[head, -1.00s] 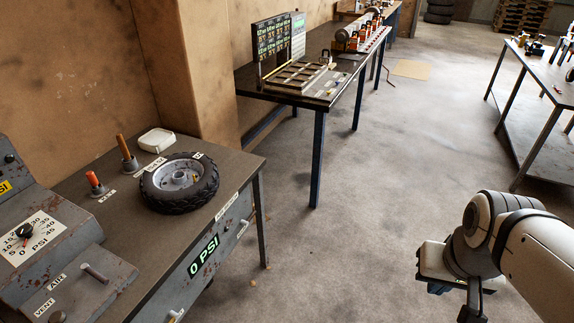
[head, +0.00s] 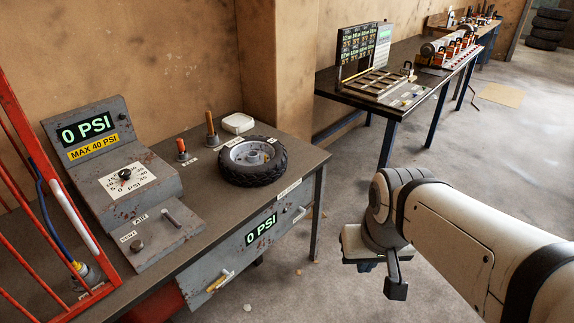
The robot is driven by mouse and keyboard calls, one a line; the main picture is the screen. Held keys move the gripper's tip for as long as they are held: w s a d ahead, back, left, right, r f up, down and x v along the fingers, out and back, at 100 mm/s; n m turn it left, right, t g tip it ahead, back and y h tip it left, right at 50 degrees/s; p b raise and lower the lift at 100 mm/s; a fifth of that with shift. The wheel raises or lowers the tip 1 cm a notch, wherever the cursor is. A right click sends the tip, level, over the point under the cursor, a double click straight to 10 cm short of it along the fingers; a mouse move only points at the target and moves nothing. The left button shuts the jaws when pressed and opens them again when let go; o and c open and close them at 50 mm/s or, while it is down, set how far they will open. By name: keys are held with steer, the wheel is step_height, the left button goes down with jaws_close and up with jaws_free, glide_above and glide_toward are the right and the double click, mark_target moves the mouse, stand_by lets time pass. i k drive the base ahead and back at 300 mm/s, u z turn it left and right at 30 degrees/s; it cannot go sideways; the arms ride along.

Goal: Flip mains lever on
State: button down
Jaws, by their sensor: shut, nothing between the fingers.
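I see no lever marked as mains. A grey rusty console (head: 150,185) at the left of the bench has a display reading 0 PSI (head: 86,129), a dial (head: 125,175) and a small lever (head: 171,217) near the labels AIR and VENT. The lever's exact setting is hard to tell. My gripper (head: 396,289) is shut and empty, pointing down over open floor to the right of the bench, well apart from the console. Part of it is hidden behind my wrist.
A red cage frame (head: 62,205) with a blue hose stands at the left. A small tyred wheel (head: 252,161) lies on the bench (head: 290,160). A second bench (head: 380,100) with a display rack stands behind. The concrete floor around my arm is clear.

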mark_target(304, 210)
steer(key=i, duration=1)
steer(key=u, duration=0.05)
